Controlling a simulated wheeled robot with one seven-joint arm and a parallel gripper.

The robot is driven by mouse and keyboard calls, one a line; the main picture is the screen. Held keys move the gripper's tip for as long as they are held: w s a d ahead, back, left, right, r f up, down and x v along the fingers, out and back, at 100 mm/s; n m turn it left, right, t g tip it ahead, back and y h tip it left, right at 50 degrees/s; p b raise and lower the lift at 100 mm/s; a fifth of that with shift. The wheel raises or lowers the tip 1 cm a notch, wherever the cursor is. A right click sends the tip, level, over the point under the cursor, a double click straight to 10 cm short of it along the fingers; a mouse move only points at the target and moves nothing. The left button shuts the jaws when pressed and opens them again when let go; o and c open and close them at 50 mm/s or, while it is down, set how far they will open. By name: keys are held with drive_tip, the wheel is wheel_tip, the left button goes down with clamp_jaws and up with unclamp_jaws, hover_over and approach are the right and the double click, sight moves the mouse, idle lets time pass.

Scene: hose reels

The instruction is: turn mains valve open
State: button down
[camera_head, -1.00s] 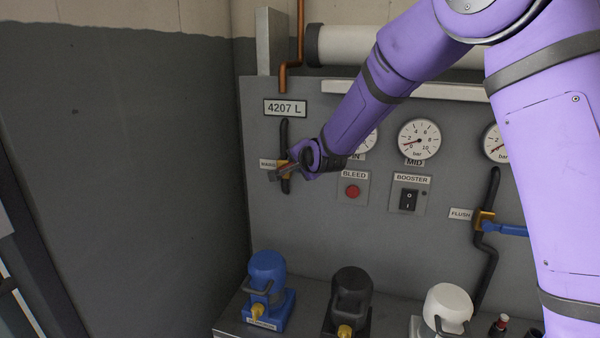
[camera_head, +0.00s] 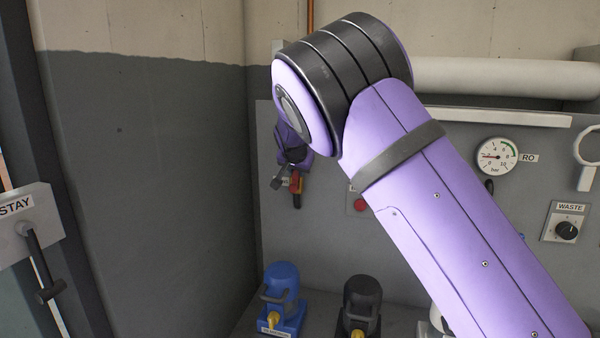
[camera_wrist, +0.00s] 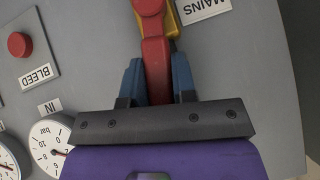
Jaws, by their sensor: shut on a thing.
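The mains valve has a red lever, which shows small in the head view (camera_head: 297,184) at the back panel's left. In the wrist view the red lever (camera_wrist: 154,62) runs up the picture from between my fingers to its pivot, with the yellow valve body (camera_wrist: 172,22) behind it. My gripper (camera_wrist: 158,70) is shut on the lever, one blue finger on each side. Labels read upside down there, so the lever points upward from its pivot with my gripper above it. The MAINS label (camera_wrist: 206,8) is beside the pivot. My arm hides much of the valve area in the head view.
The BLEED button (camera_wrist: 20,45) and IN gauge (camera_wrist: 50,143) are close by on the panel. A blue pump (camera_head: 283,290) and a black pump (camera_head: 361,300) stand below. A side wall is close on the left, with a STAY lever (camera_head: 38,262) nearer.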

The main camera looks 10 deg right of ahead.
drive_tip(key=shift+w+a+n+g+h, duration=0.3)
drive_tip(key=shift+a+n+h, duration=0.2)
drive_tip(key=shift+a+h, duration=0.2)
drive_tip(key=c, duration=0.9)
unclamp_jaws()
drive_tip(key=shift+r, duration=0.1)
drive_tip(key=v, duration=1)
drive_tip(key=shift+s+a+r, duration=0.15)
drive_tip(key=shift+s+r, duration=0.05)
drive_tip(key=shift+r, duration=0.05)
